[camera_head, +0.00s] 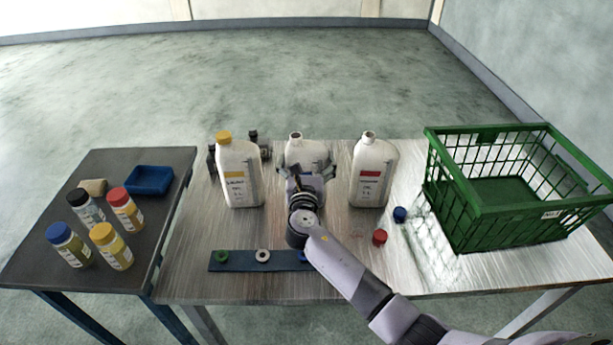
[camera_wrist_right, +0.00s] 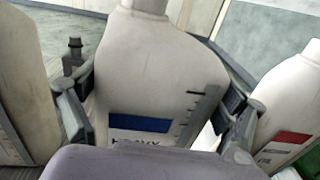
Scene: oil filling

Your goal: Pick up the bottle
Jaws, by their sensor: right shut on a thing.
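Three white bottles stand in a row on the metal table. The middle bottle (camera_head: 296,148) has an open neck and is partly hidden behind my right gripper (camera_head: 305,178). In the right wrist view this bottle (camera_wrist_right: 155,75) shows a blue label band, and the right gripper (camera_wrist_right: 165,112) has a finger on each side of it, shut on it. It looks upright; whether it is lifted I cannot tell. The left bottle (camera_head: 239,172) has a yellow cap and yellow label. The right bottle (camera_head: 372,172) is uncapped with a red label. My left gripper is out of view.
A green crate (camera_head: 455,225) stands at the right. A red cap (camera_head: 380,237) and a blue cap (camera_head: 400,214) lie on the metal table. A dark blue strip (camera_head: 240,262) holds rings in front. The dark side table (camera_head: 120,165) carries small jars and a blue tray (camera_head: 149,181).

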